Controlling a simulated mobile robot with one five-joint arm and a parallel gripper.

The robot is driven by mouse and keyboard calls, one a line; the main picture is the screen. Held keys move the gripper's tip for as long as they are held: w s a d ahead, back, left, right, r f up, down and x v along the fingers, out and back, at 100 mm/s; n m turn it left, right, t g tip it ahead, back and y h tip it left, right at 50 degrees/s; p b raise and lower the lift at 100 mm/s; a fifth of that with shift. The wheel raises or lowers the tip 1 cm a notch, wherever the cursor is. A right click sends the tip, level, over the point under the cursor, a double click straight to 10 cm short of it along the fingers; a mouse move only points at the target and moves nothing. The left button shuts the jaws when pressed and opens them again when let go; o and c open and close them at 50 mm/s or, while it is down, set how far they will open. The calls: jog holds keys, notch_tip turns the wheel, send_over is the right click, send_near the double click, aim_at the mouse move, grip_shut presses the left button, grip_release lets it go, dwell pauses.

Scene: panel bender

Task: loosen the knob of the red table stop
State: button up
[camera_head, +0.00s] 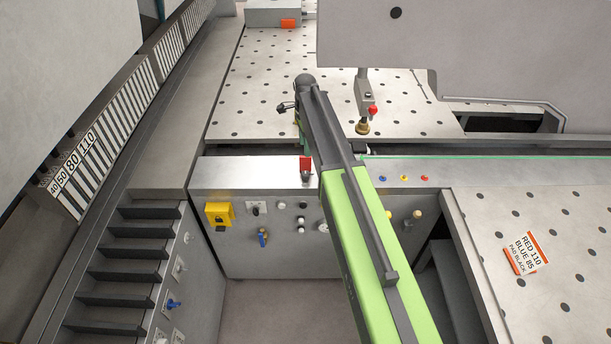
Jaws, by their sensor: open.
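My green and dark arm reaches up from the bottom right and bends beyond the stop.
A grey press beam with a hanging red-tipped fitting (373,110) overhangs the perforated table (270,75). A front panel with a yellow lock plate (219,214) and several knobs lies below. A labelled card (525,252) lies on the right table. Slotted tooling lines the left.

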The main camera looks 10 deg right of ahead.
aim_at(305, 174)
notch_tip(305, 174, down, 14)
jog(key=b, duration=1.3)
jog(key=shift+f, duration=0.2)
jog(key=shift+r, duration=0.1)
grip_shut()
